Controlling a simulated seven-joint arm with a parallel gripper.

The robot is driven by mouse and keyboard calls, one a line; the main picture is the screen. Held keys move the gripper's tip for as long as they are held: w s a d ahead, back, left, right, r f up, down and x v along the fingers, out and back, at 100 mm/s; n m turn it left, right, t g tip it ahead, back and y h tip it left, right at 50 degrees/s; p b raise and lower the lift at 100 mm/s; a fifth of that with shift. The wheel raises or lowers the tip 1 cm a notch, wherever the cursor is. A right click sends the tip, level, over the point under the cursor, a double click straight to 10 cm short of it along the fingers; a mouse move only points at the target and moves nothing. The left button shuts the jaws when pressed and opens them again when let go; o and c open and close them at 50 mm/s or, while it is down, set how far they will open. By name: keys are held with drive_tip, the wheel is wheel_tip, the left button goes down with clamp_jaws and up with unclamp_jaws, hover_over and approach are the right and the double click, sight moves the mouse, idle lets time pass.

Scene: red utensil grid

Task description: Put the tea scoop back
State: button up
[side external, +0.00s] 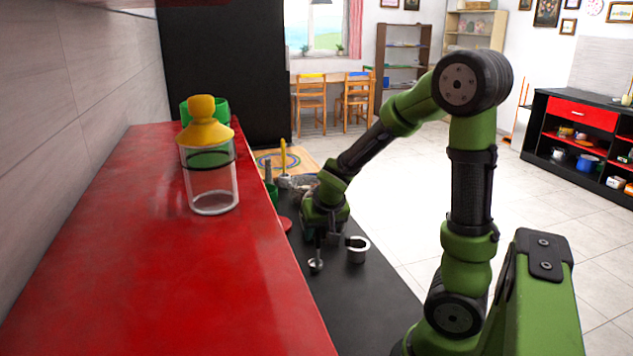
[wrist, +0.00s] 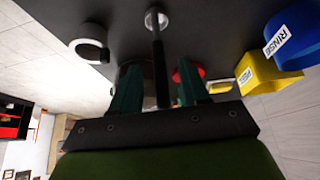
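The tea scoop has a dark, slim handle (wrist: 160,72) and a small shiny metal bowl (wrist: 156,18). In the wrist view its handle runs between the two green fingers of my gripper (wrist: 160,80), and the bowl points away beyond the fingertips. In the side external view my gripper (side external: 326,228) is low over the dark counter (side external: 360,295), and the scoop (side external: 316,265) hangs bowl down from it. The handle appears held between the fingers, though the contact is dark and partly hidden. I cannot tell whether the bowl touches the counter.
A metal cup with a dark handle (side external: 358,250) stands close right of my gripper. A clear jar with a yellow lid (side external: 211,175) stands on the red shelf (side external: 150,270). The wrist view shows blue (wrist: 292,35) and yellow (wrist: 258,75) labelled containers and a red item (wrist: 187,72).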

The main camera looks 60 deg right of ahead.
drive_tip(key=shift+r, duration=0.1)
drive_tip(key=v, duration=1.2)
drive_tip(key=s+a+r+n+t+y, duration=0.1)
drive_tip(key=s+a+n+y, duration=0.1)
drive_tip(key=a, duration=0.6)
drive_tip(key=s+a+r+n+t+y, duration=0.1)
drive_tip(key=s+a+n+t+y, duration=0.1)
drive_tip(key=a, duration=0.7)
drive_tip(key=shift+r+n+y, duration=0.15)
drive_tip(key=shift+n+y, duration=0.35)
drive_tip(key=shift+y, duration=0.5)
drive_tip(key=shift+s, duration=0.1)
